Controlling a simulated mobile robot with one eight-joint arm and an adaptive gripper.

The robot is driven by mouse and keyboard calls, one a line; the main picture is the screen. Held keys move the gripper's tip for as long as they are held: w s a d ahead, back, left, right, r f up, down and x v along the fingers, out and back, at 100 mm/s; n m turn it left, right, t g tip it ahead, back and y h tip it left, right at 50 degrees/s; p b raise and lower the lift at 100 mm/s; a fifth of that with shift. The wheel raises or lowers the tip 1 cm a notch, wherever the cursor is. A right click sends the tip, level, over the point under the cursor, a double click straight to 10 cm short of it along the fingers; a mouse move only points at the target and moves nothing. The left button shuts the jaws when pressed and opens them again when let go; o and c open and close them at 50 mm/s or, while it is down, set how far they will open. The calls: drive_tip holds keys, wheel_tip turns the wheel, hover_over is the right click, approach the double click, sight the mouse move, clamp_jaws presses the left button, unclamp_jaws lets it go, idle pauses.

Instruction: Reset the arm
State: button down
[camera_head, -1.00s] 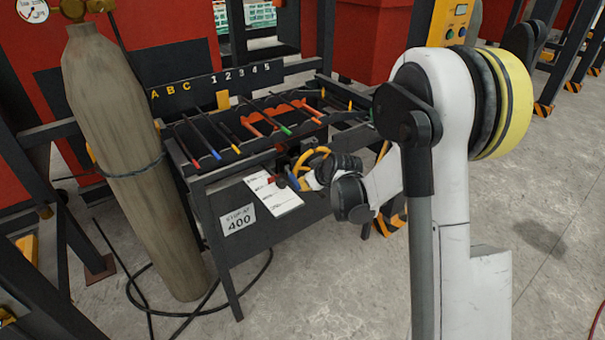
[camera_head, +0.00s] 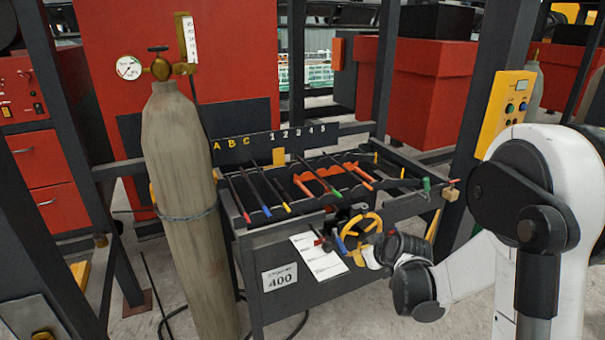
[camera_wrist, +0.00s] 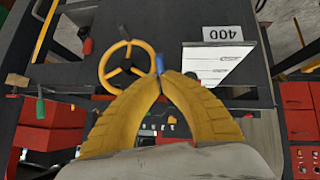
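My gripper (camera_wrist: 160,79) has two yellow fingers that curve in and meet at their tips in the wrist view. A small blue piece (camera_wrist: 158,63) shows right at the tips; I cannot tell whether it is pinched or just beyond them. In the head view my gripper (camera_head: 358,252) is low over the front of the dark bench (camera_head: 253,243), close to the yellow handwheel (camera_head: 349,236) and a white sheet (camera_head: 318,256). The handwheel also shows in the wrist view (camera_wrist: 106,63), left of the fingertips and apart from them.
A rack on the bench holds several colour-tipped rods (camera_head: 268,185). A tall gas cylinder (camera_head: 180,200) with a gauge stands left of the bench. A dark post with a yellow control box (camera_head: 505,105) stands at the right. A "400" sign (camera_head: 280,278) is on the bench front.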

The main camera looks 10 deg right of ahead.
drive_tip(key=s+a+r+m, duration=0.1)
drive_tip(key=s+a+r, duration=0.2)
drive_tip(key=s+r, duration=0.35)
drive_tip(key=s+a+r+m+g, duration=0.1)
drive_tip(key=s+r, duration=0.2)
drive_tip(key=s, duration=0.8)
drive_tip(key=s+a+r+m+g+h, duration=0.1)
drive_tip(key=s+a+r+m, duration=0.1)
drive_tip(key=s, duration=1)
drive_tip(key=shift+a+r, duration=0.25)
drive_tip(key=shift+r, duration=0.5)
